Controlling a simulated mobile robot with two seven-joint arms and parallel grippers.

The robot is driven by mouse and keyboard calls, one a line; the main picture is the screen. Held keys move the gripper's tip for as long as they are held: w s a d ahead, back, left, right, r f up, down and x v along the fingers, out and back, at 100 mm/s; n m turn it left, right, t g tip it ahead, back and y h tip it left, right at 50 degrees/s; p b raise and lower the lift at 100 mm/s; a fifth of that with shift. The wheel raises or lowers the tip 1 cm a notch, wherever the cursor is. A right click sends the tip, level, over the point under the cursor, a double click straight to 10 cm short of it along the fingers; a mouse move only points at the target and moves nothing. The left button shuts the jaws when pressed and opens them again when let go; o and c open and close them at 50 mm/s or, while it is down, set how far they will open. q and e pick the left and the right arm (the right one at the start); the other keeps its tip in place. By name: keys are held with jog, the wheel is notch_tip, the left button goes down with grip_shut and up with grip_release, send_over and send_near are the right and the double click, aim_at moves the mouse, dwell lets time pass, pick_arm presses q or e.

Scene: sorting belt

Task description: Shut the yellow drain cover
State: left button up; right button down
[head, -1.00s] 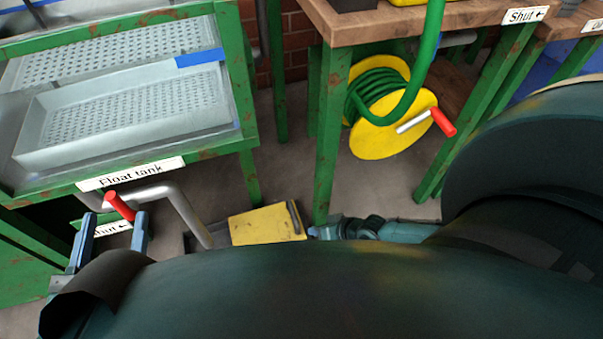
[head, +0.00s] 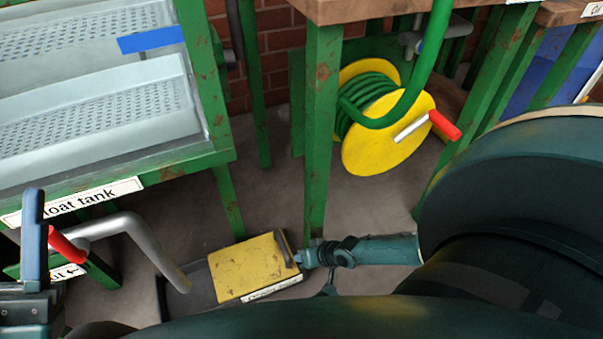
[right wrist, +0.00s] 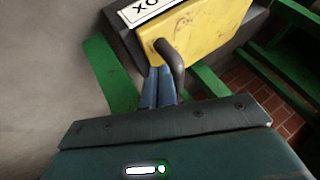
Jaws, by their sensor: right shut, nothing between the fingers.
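The yellow drain cover (head: 245,268) is low at the floor in the head view, with a dark handle (head: 284,248) at its right end and a white label on its near edge. A dark recess (head: 180,292) shows at its left. My right gripper (head: 303,257) is shut and empty, its tips close beside the handle. In the right wrist view the shut fingers (right wrist: 159,84) lie by the curved handle (right wrist: 172,58) on the yellow cover (right wrist: 205,28); whether they touch is unclear. My left gripper (head: 20,240) is at the left edge, partly cut off; one blue finger stands clear.
A red-handled lever (head: 66,246) on a grey pipe (head: 135,228) is near my left gripper. A green bench leg (head: 318,150) rises just behind the cover. The float tank bench (head: 150,172) is at left, a yellow hose reel (head: 385,135) at right. Bare floor lies between.

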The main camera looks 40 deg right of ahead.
jog(key=shift+w+a+f, duration=0.1)
jog(key=shift+w+f, duration=0.15)
jog(key=shift+f, duration=0.05)
pick_arm(q)
jog(key=shift+s+r+m+h, duration=0.15)
jog(key=shift+r+m+h, duration=0.25)
jog(key=shift+m, duration=0.1)
